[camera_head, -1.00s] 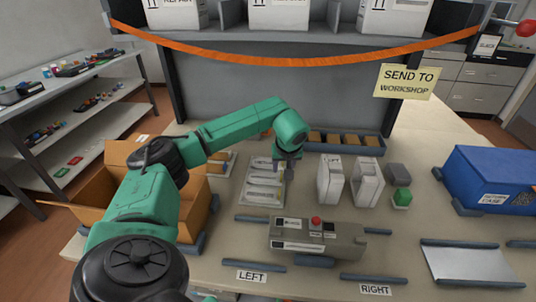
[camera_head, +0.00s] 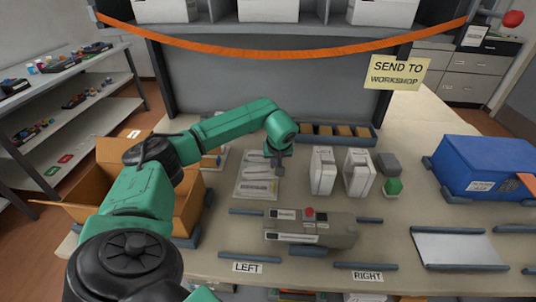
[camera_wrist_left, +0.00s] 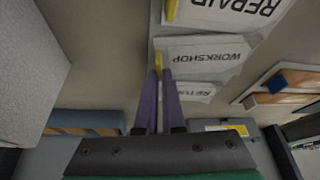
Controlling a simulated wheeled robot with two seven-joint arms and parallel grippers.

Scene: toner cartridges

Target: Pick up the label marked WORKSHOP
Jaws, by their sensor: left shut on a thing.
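In the left wrist view, the WORKSHOP label (camera_wrist_left: 205,55) is a white card with black print and a yellow tab at its edge. The purple fingers of my left gripper (camera_wrist_left: 159,76) are shut on this tab. The REPAIR label (camera_wrist_left: 222,12) lies on one side of it and a partly hidden label, which seems to read RETURN (camera_wrist_left: 190,90), on the other. In the head view, my left gripper (camera_head: 277,163) is over the pale label holder (camera_head: 242,194); the print there is too small to read. My right gripper is not in view.
A grey device with a red button (camera_head: 310,227) stands in front of the holder. White cartridges (camera_head: 322,171) stand to its right, an open cardboard box (camera_head: 115,190) to its left. A blue case (camera_head: 485,165) is at right. A SEND TO WORKSHOP sign (camera_head: 397,73) hangs from the shelf unit.

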